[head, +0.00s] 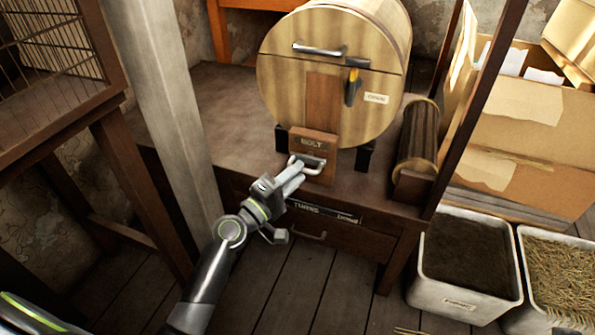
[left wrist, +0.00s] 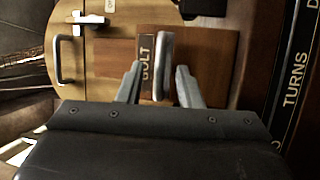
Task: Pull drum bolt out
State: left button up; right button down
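The wooden drum (head: 330,75) lies on its side on a bench, its round face toward me. A brown block lettered BOLT (head: 312,140) sits at the drum's lower front and carries a metal bolt handle (head: 312,165). The wrist view shows the same handle (left wrist: 163,65) upright in the picture, beside the BOLT lettering (left wrist: 146,62). My left gripper (head: 300,172) is at the handle. In the wrist view its open fingers (left wrist: 158,82) stand on either side of the handle, with a gap on each side. My right gripper is not in view.
A drawer (head: 330,232) with a TURNS label is below the bench top. A wooden roller (head: 417,135) stands right of the drum. A grey post (head: 160,100) rises left of my arm. Bins of soil (head: 465,305) and straw (head: 550,235) stand at right.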

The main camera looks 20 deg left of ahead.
pick_arm(q)
jog(key=shift+w+d+r, duration=0.1)
jog(key=shift+w+d, duration=0.15)
jog(key=shift+w, duration=0.25)
grip_shut()
